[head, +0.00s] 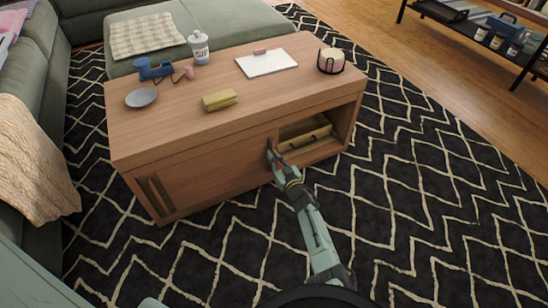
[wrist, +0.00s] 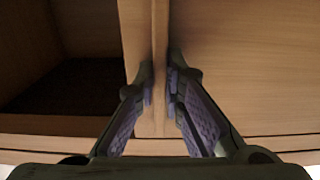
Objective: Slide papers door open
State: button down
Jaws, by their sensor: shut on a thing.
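The wooden coffee table (head: 240,122) has a low front with a sliding door panel (head: 212,170) on its left part. The right part of the front stands open and shows a compartment with a pale, box-like or stacked item (head: 303,136) inside; I cannot tell if it is papers. My gripper (head: 273,158) is at the door's right edge, beside the opening. In the wrist view my gripper (wrist: 160,95) is shut on the upright edge of the door (wrist: 158,60), one finger on each side. The dark opening (wrist: 70,90) shows left of the fingers there.
The table top holds a blue object (head: 153,68), a grey plate (head: 141,97), a yellow sponge-like block (head: 220,100), a white bottle (head: 199,47), a clipboard-like sheet (head: 266,63) and a candle holder (head: 330,60). A green sofa (head: 30,50) is at left. Patterned rug (head: 430,200) lies clear at right.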

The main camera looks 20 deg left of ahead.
aim_at(270, 133)
jog(key=c, duration=1.7)
grip_release()
notch_tip(270, 133, up, 10)
